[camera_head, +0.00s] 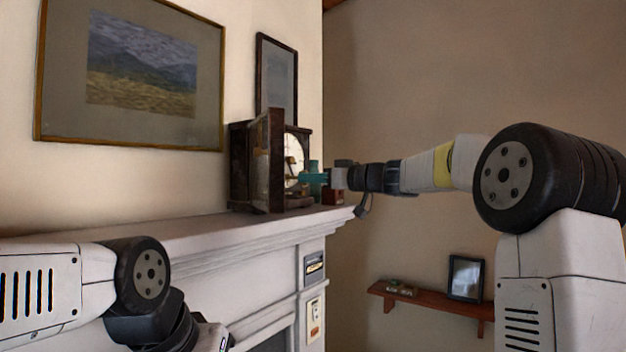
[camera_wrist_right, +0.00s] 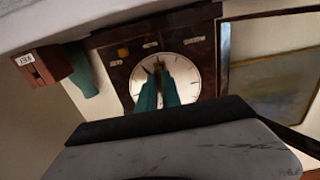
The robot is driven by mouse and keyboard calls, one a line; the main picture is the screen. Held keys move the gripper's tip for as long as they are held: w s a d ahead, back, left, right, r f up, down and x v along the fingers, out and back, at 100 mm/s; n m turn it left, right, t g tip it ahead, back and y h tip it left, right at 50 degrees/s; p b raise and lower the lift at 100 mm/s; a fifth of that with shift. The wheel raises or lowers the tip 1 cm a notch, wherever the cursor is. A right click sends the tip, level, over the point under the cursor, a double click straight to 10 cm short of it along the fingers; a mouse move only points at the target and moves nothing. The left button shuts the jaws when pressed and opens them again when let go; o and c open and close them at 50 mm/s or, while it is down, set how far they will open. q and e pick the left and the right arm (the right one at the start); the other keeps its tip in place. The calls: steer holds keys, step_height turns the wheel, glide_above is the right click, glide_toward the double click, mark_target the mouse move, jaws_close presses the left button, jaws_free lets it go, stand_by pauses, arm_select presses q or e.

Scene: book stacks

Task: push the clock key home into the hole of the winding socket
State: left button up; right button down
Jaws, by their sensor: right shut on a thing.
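The mantel clock (camera_head: 240,165) is a dark wooden case with a pale round dial, standing on the mantel. Its dial (camera_wrist_right: 186,70) faces the right wrist camera. My right gripper (camera_head: 302,179) reaches in from the right to the dial; its teal fingers show in the right wrist view (camera_wrist_right: 159,76). The fingers hide most of the key. The winding socket cannot be made out, so how deep the key sits cannot be told. My left gripper is out of view; only its arm shows.
A teal vase (camera_wrist_right: 82,72) and a red-brown labelled box (camera_wrist_right: 42,68) stand beside the clock, close to my right gripper. The mantel (camera_head: 180,232) is clear left of the clock. A framed picture (camera_head: 276,80) hangs behind. A small shelf (camera_head: 425,303) is lower right.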

steer(key=shift+x, duration=1.05)
steer(key=c, duration=1.5)
jaws_free()
steer(key=shift+o, duration=0.2)
steer(key=v, duration=0.7)
steer(key=shift+s+d, duration=0.25)
steer(key=shift+d, duration=0.05)
